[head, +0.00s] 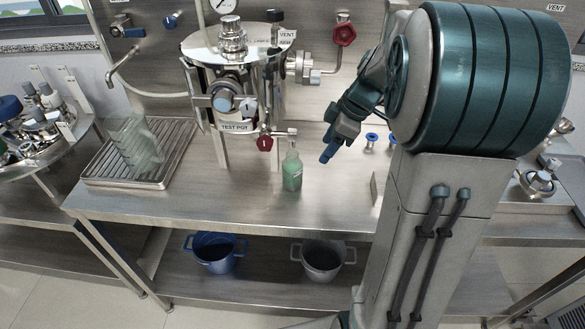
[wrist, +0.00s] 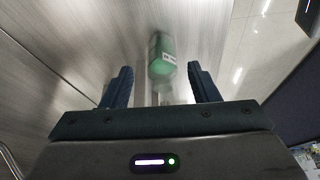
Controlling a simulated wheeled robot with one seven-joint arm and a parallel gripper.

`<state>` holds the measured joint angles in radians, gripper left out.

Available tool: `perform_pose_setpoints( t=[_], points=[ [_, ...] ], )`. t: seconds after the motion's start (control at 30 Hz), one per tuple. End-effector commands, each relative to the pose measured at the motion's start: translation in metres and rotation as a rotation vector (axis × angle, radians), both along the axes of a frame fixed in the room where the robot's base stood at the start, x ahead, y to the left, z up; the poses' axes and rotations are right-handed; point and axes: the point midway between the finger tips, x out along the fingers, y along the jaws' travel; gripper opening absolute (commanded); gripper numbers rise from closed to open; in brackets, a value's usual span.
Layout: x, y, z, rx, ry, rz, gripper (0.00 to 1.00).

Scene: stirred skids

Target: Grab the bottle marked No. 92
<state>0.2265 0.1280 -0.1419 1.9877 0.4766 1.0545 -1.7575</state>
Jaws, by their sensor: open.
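A clear bottle with green liquid (head: 292,171) stands upright on the steel bench, in front of the test pot. It also shows in the wrist view, where the bottle (wrist: 161,58) lies ahead of and between the fingers, with a small white label too small to read. My gripper (head: 327,155) is to the right of the bottle in the head view, apart from it and slightly higher. In the wrist view my gripper (wrist: 159,80) has its two blue fingers spread with nothing between the tips.
A steel test pot (head: 228,90) with red-handled valves stands behind the bottle. A drain tray (head: 110,178) holding a clear container (head: 135,145) is at left. Small blue-ended spools (head: 371,138) lie right of the gripper. Blue (head: 215,252) and grey buckets (head: 322,261) sit on the lower shelf.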

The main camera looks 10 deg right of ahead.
Motion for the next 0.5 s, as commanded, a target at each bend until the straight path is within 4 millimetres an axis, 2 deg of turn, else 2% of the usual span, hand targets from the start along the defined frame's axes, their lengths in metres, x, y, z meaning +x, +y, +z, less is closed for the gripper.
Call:
perform_pose_setpoints(
  t=[0.1, 0.37, 0.5],
  points=[
    [0.007, 0.018, 0.002, 0.001, 0.001, 0.002, 0.55],
    [0.016, 0.035, 0.001, 0.001, 0.001, -0.001, 0.55],
    [0.026, 0.058, 0.002, 0.0, 0.002, 0.004, 0.55]
  ],
)
